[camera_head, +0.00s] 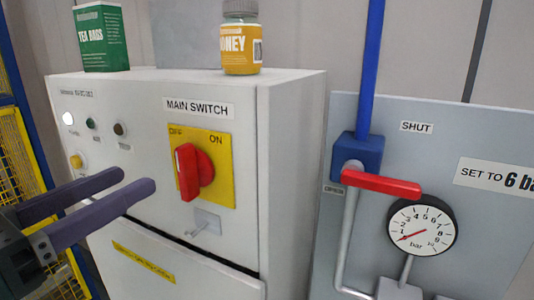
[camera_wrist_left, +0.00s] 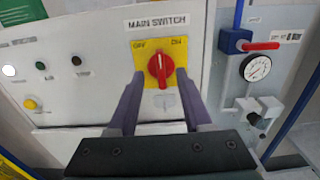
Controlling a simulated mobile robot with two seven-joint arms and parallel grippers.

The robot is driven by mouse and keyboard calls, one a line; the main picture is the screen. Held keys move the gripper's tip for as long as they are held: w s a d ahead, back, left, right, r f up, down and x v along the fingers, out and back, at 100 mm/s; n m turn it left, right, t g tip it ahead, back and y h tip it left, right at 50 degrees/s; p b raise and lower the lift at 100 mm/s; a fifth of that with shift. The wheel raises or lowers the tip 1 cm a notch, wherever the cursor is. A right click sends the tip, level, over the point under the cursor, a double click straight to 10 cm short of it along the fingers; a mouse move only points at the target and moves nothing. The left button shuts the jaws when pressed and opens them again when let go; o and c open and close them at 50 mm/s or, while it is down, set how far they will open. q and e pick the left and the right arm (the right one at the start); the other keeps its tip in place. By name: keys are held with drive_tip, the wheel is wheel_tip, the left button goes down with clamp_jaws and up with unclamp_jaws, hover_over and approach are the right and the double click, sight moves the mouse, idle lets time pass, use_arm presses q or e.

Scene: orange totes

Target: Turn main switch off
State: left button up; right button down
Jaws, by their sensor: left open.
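The main switch is a red rotary knob (camera_head: 188,172) on a yellow plate (camera_head: 221,184) marked OFF at upper left and ON at upper right. A "MAIN SWITCH" label (camera_head: 198,107) is above it on the white cabinet. The knob's grip bar stands roughly upright; I cannot tell for certain which mark it points to. My left gripper (camera_head: 138,179) is open and empty, to the left of the knob and apart from it in the head view. In the left wrist view the knob (camera_wrist_left: 158,70) appears between the two purple fingers. My right gripper is not in view.
A green tea box (camera_head: 102,38) and a honey jar (camera_head: 240,40) stand on the cabinet. Small lamps and buttons (camera_head: 90,124) are at its left. A red valve lever (camera_head: 380,184) and a pressure gauge (camera_head: 421,227) are on the grey panel at right. Yellow mesh fencing (camera_head: 14,137) is far left.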

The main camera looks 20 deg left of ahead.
sight(177, 156)
use_arm(q)
drive_tip(key=w+p, duration=0.1)
drive_tip(key=w, duration=0.1)
drive_tip(key=w+p, duration=0.1)
drive_tip(key=w, duration=0.1)
drive_tip(key=w+p, duration=0.1)
drive_tip(key=w, duration=0.2)
drive_tip(key=shift+w+d+r, duration=0.1)
drive_tip(key=shift+d+r, duration=0.1)
drive_tip(key=shift+d, duration=0.05)
drive_tip(key=shift+w+d+f, duration=0.1)
drive_tip(key=shift+w, duration=0.5)
drive_tip(key=shift+c, duration=0.2)
clamp_jaws()
